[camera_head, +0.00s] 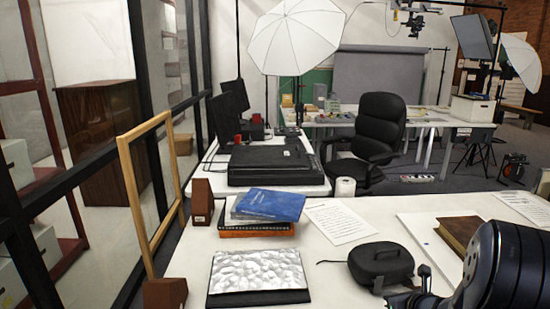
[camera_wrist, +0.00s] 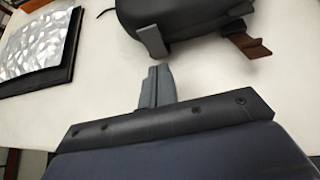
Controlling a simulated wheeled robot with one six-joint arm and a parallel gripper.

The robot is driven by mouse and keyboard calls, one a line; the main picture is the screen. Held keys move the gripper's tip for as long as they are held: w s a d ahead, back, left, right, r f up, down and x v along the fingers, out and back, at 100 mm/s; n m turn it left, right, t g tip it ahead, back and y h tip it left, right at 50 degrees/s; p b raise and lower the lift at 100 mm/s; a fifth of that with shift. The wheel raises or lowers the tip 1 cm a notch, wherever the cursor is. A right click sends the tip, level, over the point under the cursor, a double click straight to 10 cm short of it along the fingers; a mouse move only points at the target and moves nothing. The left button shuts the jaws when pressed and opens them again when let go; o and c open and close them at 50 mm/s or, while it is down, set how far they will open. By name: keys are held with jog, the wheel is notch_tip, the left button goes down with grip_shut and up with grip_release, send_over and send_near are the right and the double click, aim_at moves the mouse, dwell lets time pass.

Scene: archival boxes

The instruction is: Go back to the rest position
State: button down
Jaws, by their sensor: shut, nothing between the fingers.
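My gripper (camera_head: 424,274) is at the lower right of the head view, in front of the right end of a black zipped case (camera_head: 380,262). In the wrist view my gripper (camera_wrist: 157,74) shows its grey fingers together, with nothing between them. My dark arm fills the lower right corner of the head view.
A crinkled silver sheet (camera_head: 257,270) lies on a dark board. Behind it are a blue book (camera_head: 270,205) on a stack, a wooden block (camera_head: 203,198) and a paper sheet (camera_head: 340,222). A wooden frame (camera_head: 130,190) stands left. A brown book (camera_head: 462,232) lies near my arm.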

jog(key=shift+w+a+r+g+p, duration=0.15)
jog(key=shift+r+g+p, duration=0.25)
jog(key=shift+p, duration=1)
jog(key=shift+w+d+r+g+p, duration=0.1)
jog(key=shift+w+r+g+p, duration=0.3)
jog(key=shift+p, duration=1)
jog(key=shift+w+a+r+g+p, duration=0.1)
jog(key=shift+r+g+p, duration=0.35)
jog(key=shift+p, duration=0.95)
notch_tip(320, 180, up, 12)
jog(key=s+g+h+p, duration=0.1)
jog(key=g+p, duration=0.1)
jog(key=p, duration=1.5)
notch_tip(320, 180, down, 8)
jog(key=w+b, duration=0.1)
jog(key=b, duration=0.5)
jog(key=shift+w+f, duration=0.25)
jog(key=shift+w, duration=0.05)
jog(key=shift+t, duration=0.25)
